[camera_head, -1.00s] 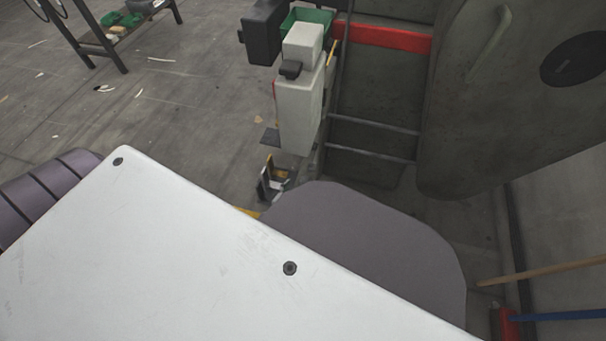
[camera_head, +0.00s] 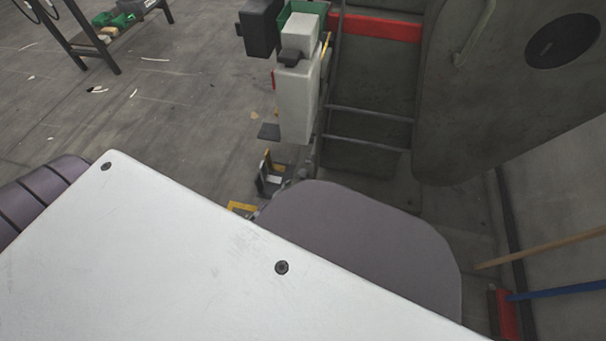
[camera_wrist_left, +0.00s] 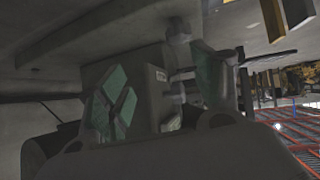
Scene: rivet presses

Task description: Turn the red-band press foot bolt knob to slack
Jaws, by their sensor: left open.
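In the left wrist view my left gripper (camera_wrist_left: 160,82) is open, its two dark fingers with teal pads spread apart. Beyond and between the fingers is a grey block with a small label (camera_wrist_left: 160,75). A stubby grey bolt-like part (camera_wrist_left: 179,85) stands beside the block, near the right-hand finger; I cannot tell whether they touch. The image is dim, so I cannot be sure this is the knob. In the head view the red band (camera_head: 382,27) crosses the dark press (camera_head: 375,75). The press foot is largely hidden behind my white body panel and grey-purple arm parts. My right gripper is not in view.
A pale box unit (camera_head: 297,100) and a green bin (camera_head: 303,8) are at the press's left side. A small black, white and yellow item (camera_head: 269,178) is low beside it. Poles (camera_head: 555,290) lean at the right. Open floor (camera_head: 170,100) lies left.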

